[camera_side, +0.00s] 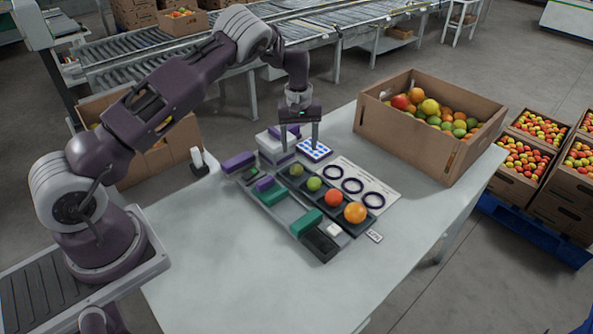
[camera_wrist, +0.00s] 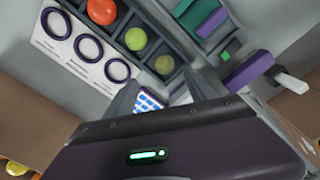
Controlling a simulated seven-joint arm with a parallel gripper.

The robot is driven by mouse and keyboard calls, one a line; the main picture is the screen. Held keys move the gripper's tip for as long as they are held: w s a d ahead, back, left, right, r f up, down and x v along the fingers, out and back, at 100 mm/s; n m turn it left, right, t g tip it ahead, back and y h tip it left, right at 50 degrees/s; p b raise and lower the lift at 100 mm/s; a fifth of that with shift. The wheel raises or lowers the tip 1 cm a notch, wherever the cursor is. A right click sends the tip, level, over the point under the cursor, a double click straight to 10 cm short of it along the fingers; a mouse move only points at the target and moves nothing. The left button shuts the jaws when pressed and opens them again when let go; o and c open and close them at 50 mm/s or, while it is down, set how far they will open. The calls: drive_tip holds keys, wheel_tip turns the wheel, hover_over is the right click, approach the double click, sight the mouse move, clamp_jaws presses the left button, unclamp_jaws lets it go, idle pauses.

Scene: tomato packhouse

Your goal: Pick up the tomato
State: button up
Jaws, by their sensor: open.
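A dark tray (camera_side: 277,176) on the table holds a row of round tomatoes: an olive one (camera_side: 296,170), a green one (camera_side: 314,183), a red-orange one (camera_side: 333,197) and a larger orange one (camera_side: 355,212). In the wrist view the red-orange tomato (camera_wrist: 101,11), green tomato (camera_wrist: 136,39) and olive tomato (camera_wrist: 165,64) show; the orange one is out of view. My gripper (camera_side: 299,147) is open and empty, pointing down behind the olive end of the row, by a blue-dotted white pad (camera_side: 314,150). Its fingers (camera_wrist: 165,90) also show in the wrist view, apart from the tomatoes.
A white card with three dark rings (camera_side: 353,186) lies right of the tray. Green and purple blocks (camera_side: 272,194) lie to its left. White and purple boxes (camera_side: 272,150) stand close to my gripper. A cardboard box of fruit (camera_side: 400,134) is at back right. The front table is clear.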

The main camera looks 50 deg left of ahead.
sight(297, 165)
drive_tip(key=f, duration=0.5)
drive_tip(key=a+f, duration=0.1)
drive_tip(key=f, duration=0.2)
drive_tip(key=shift+s+f, duration=0.15)
drive_tip(key=shift+f, duration=0.2)
drive_tip(key=c, duration=1)
